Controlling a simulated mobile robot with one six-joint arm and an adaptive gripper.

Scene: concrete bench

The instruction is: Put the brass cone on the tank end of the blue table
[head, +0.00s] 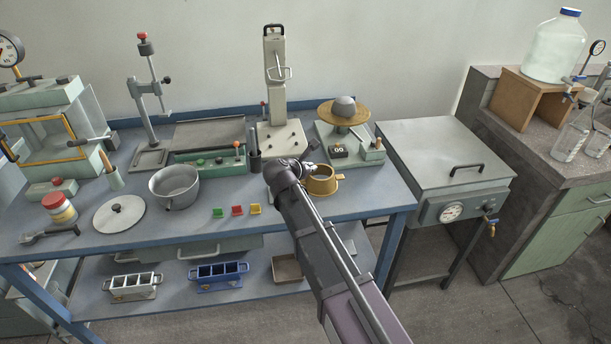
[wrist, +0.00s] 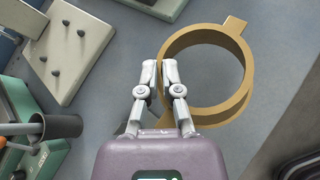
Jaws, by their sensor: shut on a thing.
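The brass cone (head: 323,187), a hollow open ring with a small tab, stands upright near the right end of the blue table (head: 372,203). It also shows in the wrist view (wrist: 246,88), with bare table visible through its opening. My gripper (head: 307,172) is at the cone's left side. In the wrist view my gripper's fingers (wrist: 163,68) are closed on its left wall, one inside and one outside. My arm hides part of the table front. A grey lidded tank (head: 440,150) with a gauge and tap stands just right of the table.
A scale-like device (head: 342,115) with a brass pan and a white upright press (head: 275,90) stand behind the cone. A pot (head: 174,187), a lid (head: 119,214) and small coloured blocks (head: 237,210) are to the left. Table right of the cone is bare.

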